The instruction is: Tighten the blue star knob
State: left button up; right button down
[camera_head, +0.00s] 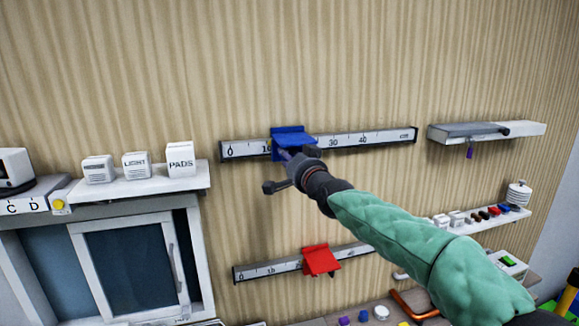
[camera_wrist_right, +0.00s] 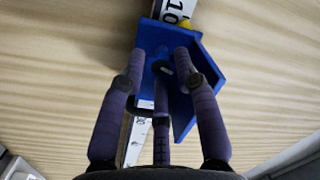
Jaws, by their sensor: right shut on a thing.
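The blue slider (camera_head: 291,136) sits on the upper ruler rail (camera_head: 375,138), between about the 10 and 30 marks. In the right wrist view the blue slider (camera_wrist_right: 206,107) shows as a folded plate around the rail. My right gripper (camera_head: 290,156) reaches up to the slider's front face. In the right wrist view the three dark fingers of my right gripper (camera_wrist_right: 169,68) are shut on the blue star knob at the slider's face. The knob is almost wholly hidden between the fingertips. My left gripper is not in view.
A lower ruler rail (camera_head: 262,271) carries a red slider (camera_head: 320,260). A shelf (camera_head: 140,187) with white boxes is at left above a glass-fronted cabinet (camera_head: 130,268). A grey-topped shelf (camera_head: 530,127) is at upper right. The wall above the upper rail is clear.

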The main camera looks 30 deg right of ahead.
jog(key=m+h+b, duration=0.1)
jog(key=m+b, duration=0.1)
jog(key=m, duration=0.5)
jog(key=m+b, duration=0.1)
jog(key=m, duration=0.7)
jog(key=m+h+b, duration=0.1)
jog(key=m+b, duration=0.1)
jog(key=m, duration=0.5)
jog(key=shift+w+a+f+m+h+b, duration=0.1)
jog(key=shift+a+f+m+h+b, duration=0.15)
jog(key=shift+m+h+b, duration=0.1)
jog(key=c, duration=0.9)
grip_release()
jog(key=shift+r, duration=0.1)
jog(key=v, duration=1.2)
